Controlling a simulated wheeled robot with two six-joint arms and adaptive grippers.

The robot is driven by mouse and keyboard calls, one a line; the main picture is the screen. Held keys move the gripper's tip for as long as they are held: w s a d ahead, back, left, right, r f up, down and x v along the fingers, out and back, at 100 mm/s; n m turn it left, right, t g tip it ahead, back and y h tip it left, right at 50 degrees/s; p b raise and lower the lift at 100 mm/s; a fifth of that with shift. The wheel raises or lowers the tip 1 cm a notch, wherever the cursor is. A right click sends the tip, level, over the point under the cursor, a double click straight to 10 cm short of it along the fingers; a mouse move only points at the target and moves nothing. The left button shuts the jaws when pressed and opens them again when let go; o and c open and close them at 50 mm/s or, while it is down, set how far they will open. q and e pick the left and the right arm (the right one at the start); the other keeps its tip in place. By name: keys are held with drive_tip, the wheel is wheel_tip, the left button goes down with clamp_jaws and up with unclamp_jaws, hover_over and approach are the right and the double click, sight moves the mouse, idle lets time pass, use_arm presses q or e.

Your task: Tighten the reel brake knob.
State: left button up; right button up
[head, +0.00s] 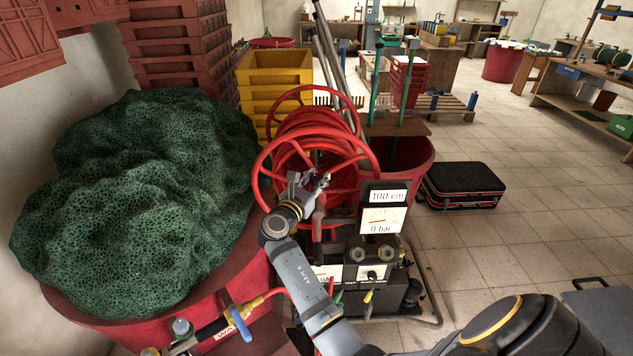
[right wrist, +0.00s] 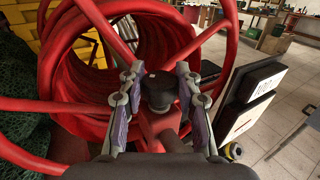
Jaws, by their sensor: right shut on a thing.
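The red hose reel (head: 312,150) stands in the middle of the head view, with red hose wound on its drum. My right gripper (head: 312,182) is at the front of the reel, low on its near side. In the right wrist view the black brake knob (right wrist: 158,90) sits on a red bracket between the two fingers of my right gripper (right wrist: 160,74). In the head view my gripper mostly hides the knob. My left gripper is not in view.
A gauge panel (head: 383,215) reading "100 cm" and "0 bar" stands close right of my gripper. A green net heap (head: 135,190) fills a red tub at left. Yellow crates (head: 275,68) stand behind.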

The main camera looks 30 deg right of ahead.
drive_tip(key=shift+r+m+g, duration=0.1)
drive_tip(key=shift+m+g, duration=0.2)
drive_tip(key=shift+g, duration=0.1)
drive_tip(key=o, duration=1.2)
